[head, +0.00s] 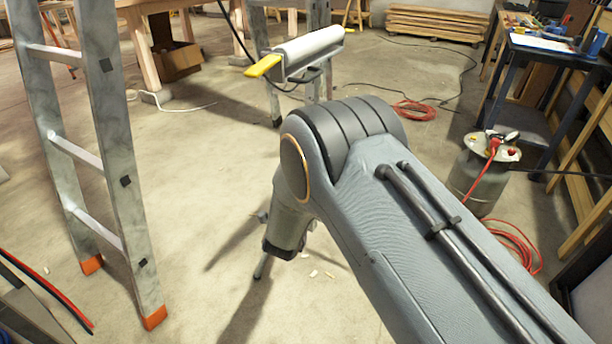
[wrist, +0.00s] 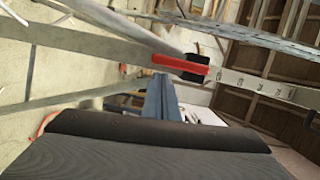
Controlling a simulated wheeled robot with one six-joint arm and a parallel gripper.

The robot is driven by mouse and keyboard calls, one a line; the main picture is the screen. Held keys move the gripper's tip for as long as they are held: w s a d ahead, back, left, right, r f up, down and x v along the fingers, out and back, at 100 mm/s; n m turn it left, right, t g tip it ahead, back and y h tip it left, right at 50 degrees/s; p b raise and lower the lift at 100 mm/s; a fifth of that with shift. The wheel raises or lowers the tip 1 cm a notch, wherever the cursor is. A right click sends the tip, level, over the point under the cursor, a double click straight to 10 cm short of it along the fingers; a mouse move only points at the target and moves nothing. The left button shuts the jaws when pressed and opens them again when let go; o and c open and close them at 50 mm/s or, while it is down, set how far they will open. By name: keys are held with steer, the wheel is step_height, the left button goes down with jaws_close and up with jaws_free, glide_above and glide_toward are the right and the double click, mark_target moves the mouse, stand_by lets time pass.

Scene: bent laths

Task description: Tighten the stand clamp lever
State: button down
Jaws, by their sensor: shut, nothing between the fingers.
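In the wrist view a red lever (wrist: 180,62) sits on a black clamp block (wrist: 202,66), on a pale metal bar (wrist: 250,82) that runs across the picture. The lever lies nearly along the bar, pointing left. My gripper (wrist: 162,80) reaches up from the bottom of the wrist view, its blue-grey fingers together and empty. Its tips appear just below the lever's left end; I cannot tell whether they touch it. In the head view my arm covers the lever and clamp, and my fingertips cannot be made out.
In the head view a ladder (head: 100,120) stands at left. A white cylinder with a yellow end piece (head: 265,66) is at the back. A gas bottle (head: 480,175) with a red hose stands at right, near a dark tool table (head: 555,45). The floor between is mostly clear.

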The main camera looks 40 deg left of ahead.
steer(key=s+d+p, duration=0.3)
steer(key=s+d, duration=0.4)
steer(key=s, duration=0.1)
steer(key=shift+d, duration=0.3)
steer(key=shift+w, duration=0.15)
